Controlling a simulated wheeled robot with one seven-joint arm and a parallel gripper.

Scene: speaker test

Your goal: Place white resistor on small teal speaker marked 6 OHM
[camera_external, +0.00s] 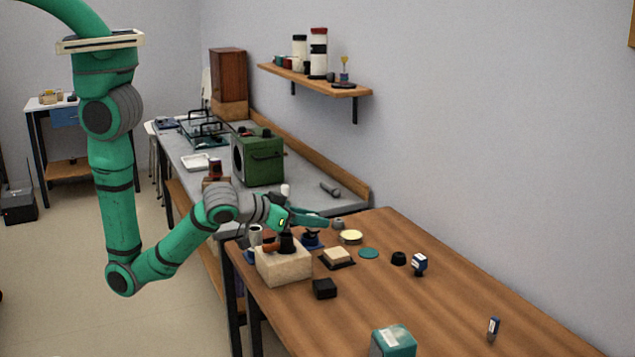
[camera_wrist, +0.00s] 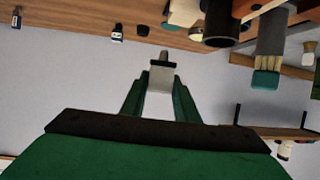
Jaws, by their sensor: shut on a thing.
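My gripper (camera_external: 325,222) reaches right, low over the back left of the wooden table. In the wrist view my gripper (camera_wrist: 161,82) is shut on a small pale piece (camera_wrist: 161,72) with a dark grey end, which looks like the white resistor. A small greyish end (camera_external: 338,224) shows at the fingertips in the external view. A flat teal disc (camera_external: 368,253) lies on the table, apart from my gripper. A teal box (camera_external: 393,344) with a pale top label stands at the front edge of the picture. I cannot read a 6 OHM mark on either.
A pale block (camera_external: 283,268) holding tools stands below my wrist. Nearby are a cream round piece (camera_external: 351,237), a black box (camera_external: 324,289) and a blue-white part (camera_external: 419,262). A green cased unit (camera_external: 258,158) stands on the grey bench behind. The table's right side is mostly clear.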

